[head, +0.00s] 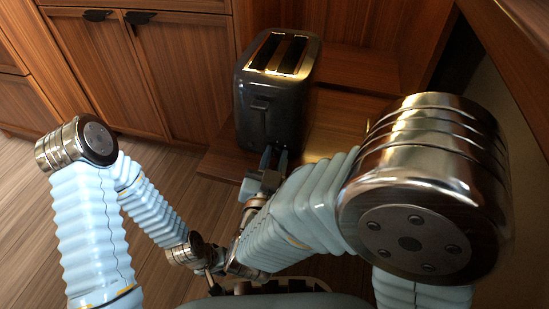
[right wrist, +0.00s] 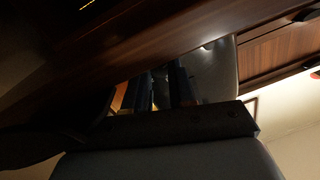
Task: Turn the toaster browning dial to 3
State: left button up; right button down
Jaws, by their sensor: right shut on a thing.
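The dark, glossy toaster (head: 270,100) stands on the wooden counter, with two slots on top and a lever on its near face. My right gripper (head: 273,158) reaches the low part of that near face. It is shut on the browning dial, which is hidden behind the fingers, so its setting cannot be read. The right wrist view is dark; it shows the two fingers (right wrist: 163,90) against the toaster's shiny body (right wrist: 215,70). My left arm is folded low at the left, and its fingers cannot be made out.
The wooden counter (head: 345,120) has free room right of the toaster. Wooden cabinets (head: 175,70) with dark handles stand behind at the left, above a wood floor (head: 60,210). A wooden panel (head: 505,50) closes off the right side.

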jog(key=shift+r+n+p, duration=0.2)
jog(key=shift+n+p, duration=0.4)
jog(key=shift+p, duration=0.4)
jog(key=n+p, duration=0.2)
jog(key=p, duration=0.1)
jog(key=shift+r+n+p, duration=0.1)
jog(key=shift+n+p, duration=0.25)
jog(key=shift+n, duration=0.05)
jog(key=shift+a+n+g+p, duration=0.1)
jog(key=shift+n+g+p, duration=0.3)
jog(key=shift+n+p, duration=0.6)
jog(key=shift+f+n+p, duration=0.2)
jog(key=shift+n+p, duration=0.2)
jog(key=shift+p, duration=0.15)
jog(key=c, duration=0.9)
grip_release()
jog(key=shift+c, duration=0.2)
